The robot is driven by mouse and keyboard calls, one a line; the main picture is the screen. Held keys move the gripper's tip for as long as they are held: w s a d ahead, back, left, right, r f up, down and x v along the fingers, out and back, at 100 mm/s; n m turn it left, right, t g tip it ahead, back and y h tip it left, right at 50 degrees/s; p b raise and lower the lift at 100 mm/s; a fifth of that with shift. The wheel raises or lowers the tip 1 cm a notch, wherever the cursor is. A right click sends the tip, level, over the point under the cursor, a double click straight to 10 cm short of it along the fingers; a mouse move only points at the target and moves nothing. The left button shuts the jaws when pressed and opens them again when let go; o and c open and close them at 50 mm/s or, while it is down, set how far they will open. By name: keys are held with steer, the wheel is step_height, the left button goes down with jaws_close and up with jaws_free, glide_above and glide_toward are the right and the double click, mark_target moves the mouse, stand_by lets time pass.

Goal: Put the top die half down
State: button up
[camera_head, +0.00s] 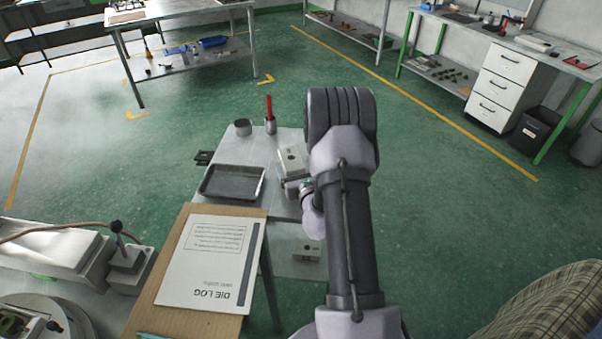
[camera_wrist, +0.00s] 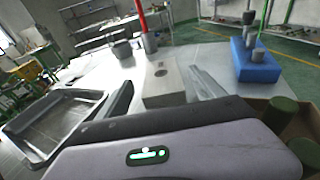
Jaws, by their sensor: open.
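A pale metal die block (camera_head: 291,161) with a dark hole in its top stands at the right side of the small table. In the wrist view the same block (camera_wrist: 166,101) sits between the two fingers of my gripper (camera_wrist: 161,77). The fingers are open, with a visible gap on the left side of the block; contact on the right cannot be told. The block appears to rest on the tabletop; its underside is hidden. In the head view my arm partly hides my gripper (camera_head: 301,188). I cannot tell whether the block is one die half or two stacked.
A shallow metal tray (camera_head: 233,196) lies left of the block. Behind stand a grey cup (camera_head: 243,127) and a holder with a red stick (camera_head: 269,106). A blue block with grey pegs (camera_wrist: 254,65) stands at right. Another metal block (camera_head: 307,250) lies on the lower shelf.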

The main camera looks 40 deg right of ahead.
steer(key=v, duration=0.9)
steer(key=shift+s+r+p, duration=0.2)
steer(key=shift+r+p, duration=0.15)
steer(key=shift+r, duration=0.05)
steer(key=w+a+r+n+y, duration=0.3)
steer(key=a+r+n+y, duration=0.45)
steer(key=a, duration=0.55)
steer(key=w+a+r+n+y, duration=0.2)
steer(key=a+r+n+y, duration=0.55)
steer(key=a, duration=0.65)
steer(key=s+a+r+n+g+y, duration=0.4)
steer(key=s+a+n+g, duration=0.7)
steer(key=s+a, duration=0.35)
steer(key=s+f+n+h, duration=0.2)
steer(key=s+n+h, duration=0.2)
steer(key=s+n, duration=0.25)
steer(key=s+d+r+n+t+h, duration=0.2)
steer(key=d+n+h, duration=0.2)
steer(key=d, duration=0.4)
steer(key=shift+d+r+h, duration=0.3)
steer(key=shift+r+h, duration=0.05)
steer(key=shift+h, duration=0.55)
